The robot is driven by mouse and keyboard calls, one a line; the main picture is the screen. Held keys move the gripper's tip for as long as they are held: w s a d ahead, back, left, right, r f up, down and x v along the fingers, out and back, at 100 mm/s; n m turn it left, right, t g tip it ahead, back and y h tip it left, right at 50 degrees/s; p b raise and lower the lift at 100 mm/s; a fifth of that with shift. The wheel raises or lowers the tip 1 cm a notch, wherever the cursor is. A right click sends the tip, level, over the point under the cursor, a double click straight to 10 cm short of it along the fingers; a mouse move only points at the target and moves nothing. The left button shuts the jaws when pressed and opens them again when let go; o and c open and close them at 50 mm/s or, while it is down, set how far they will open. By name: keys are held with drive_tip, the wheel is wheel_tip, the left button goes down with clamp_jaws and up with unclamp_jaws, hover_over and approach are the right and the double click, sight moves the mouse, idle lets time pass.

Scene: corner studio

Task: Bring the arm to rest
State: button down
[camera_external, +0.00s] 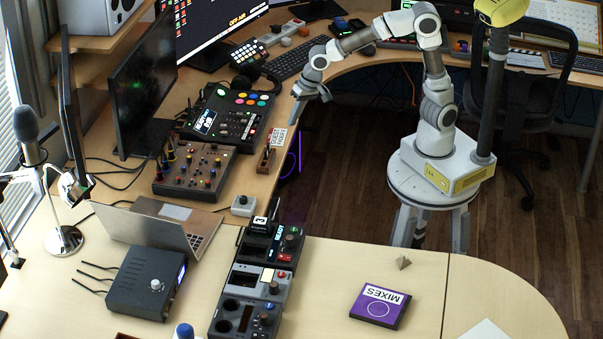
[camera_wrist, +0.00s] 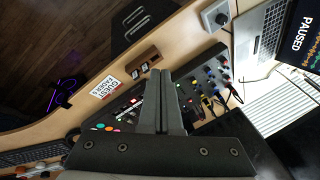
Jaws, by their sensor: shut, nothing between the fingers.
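My arm reaches from its white and yellow base on the right over the desk's inner edge, with elbow high and wrist bent down. My gripper (camera_external: 294,121) hangs above the wooden desk (camera_external: 225,215) near a card reading GUEST FADER (camera_external: 278,137). In the wrist view my gripper (camera_wrist: 162,72) has its two dark fingers together, with nothing between them. It appears clear of the desk, though the exact height cannot be told. The fingers hide part of the mixing gear behind them.
A small brown fader box (camera_external: 266,158) lies below the gripper, beside a knobbed mixer (camera_external: 194,170) and a button console (camera_external: 232,117). A laptop (camera_external: 150,228), a microphone (camera_external: 28,128) and a purple MIXES case (camera_external: 376,305) stand farther off. An office chair (camera_external: 530,95) is behind my arm.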

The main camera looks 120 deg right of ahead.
drive_tip(key=s+a+r+n+t+y, duration=0.1)
drive_tip(key=s+a+r+n, duration=0.2)
drive_tip(key=s+a+n, duration=0.65)
drive_tip(key=s+a+r+n+t+y, duration=0.1)
drive_tip(key=s+a+r+n, duration=0.2)
drive_tip(key=s+a+n, duration=0.6)
drive_tip(key=a+r+m+p, duration=0.1)
drive_tip(key=a+r+p, duration=0.2)
drive_tip(key=r+p, duration=1)
drive_tip(key=shift+s+r+m, duration=0.15)
drive_tip(key=shift+s+m, duration=0.2)
drive_tip(key=shift+s, duration=0.05)
idle(0.4)
